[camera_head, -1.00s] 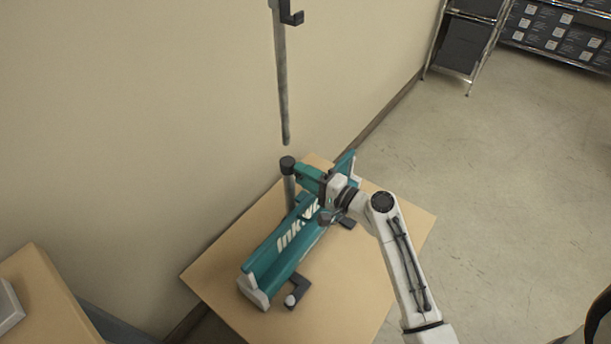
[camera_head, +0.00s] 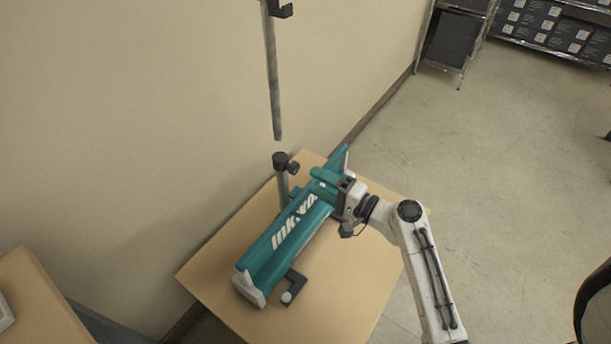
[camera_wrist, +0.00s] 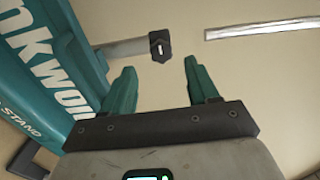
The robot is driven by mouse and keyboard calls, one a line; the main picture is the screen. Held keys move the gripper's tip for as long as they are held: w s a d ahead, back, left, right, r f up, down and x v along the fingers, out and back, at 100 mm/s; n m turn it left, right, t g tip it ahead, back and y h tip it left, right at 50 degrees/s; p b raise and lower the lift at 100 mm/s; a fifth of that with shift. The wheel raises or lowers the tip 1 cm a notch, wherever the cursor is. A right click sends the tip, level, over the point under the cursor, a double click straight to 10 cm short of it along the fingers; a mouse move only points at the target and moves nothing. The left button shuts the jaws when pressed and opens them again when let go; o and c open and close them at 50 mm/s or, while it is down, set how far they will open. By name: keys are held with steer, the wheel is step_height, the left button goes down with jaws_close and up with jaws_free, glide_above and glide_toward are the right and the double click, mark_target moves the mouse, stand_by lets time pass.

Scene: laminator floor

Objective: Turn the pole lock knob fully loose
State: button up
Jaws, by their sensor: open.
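The pole lock knob (camera_head: 293,168) is a small dark knob on the right side of the black collar (camera_head: 279,159) atop the short grey lower pole (camera_head: 283,185). In the wrist view the knob (camera_wrist: 160,45) is a dark block with a pale slot, just beyond the fingertips. My gripper (camera_head: 315,179) has teal fingers and is to the right of the knob, apart from it. In the wrist view my gripper (camera_wrist: 160,66) is open with nothing between its fingers. The teal stand base (camera_head: 290,238) with white lettering lies below and left of my gripper.
The upper pole (camera_head: 272,80) with a dark hook (camera_head: 281,11) shows above the collar, with a visible gap. The base rests on a tan tabletop (camera_head: 340,290) near the wall. A black foot (camera_head: 295,284) sticks out.

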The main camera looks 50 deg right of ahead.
steer(key=shift+s, duration=2.05)
steer(key=s+a+f+n+g+y+p, duration=0.1)
steer(key=a+f+n+g+y+p, duration=0.1)
steer(key=a+n+g, duration=0.4)
steer(key=s+a+f+n+g+y+p, duration=0.1)
steer(key=a+f+n+g+y+p, duration=0.2)
steer(key=a, duration=0.4)
steer(key=s+a+r+n+g+h+p, duration=0.2)
steer(key=s+n+g+h, duration=0.3)
steer(key=s+n+g, duration=0.3)
steer(key=s+r, duration=0.1)
steer(key=s, duration=0.3)
steer(key=shift+r+h+p, duration=0.2)
steer(key=shift+h+p, duration=0.1)
steer(key=shift+h, duration=0.1)
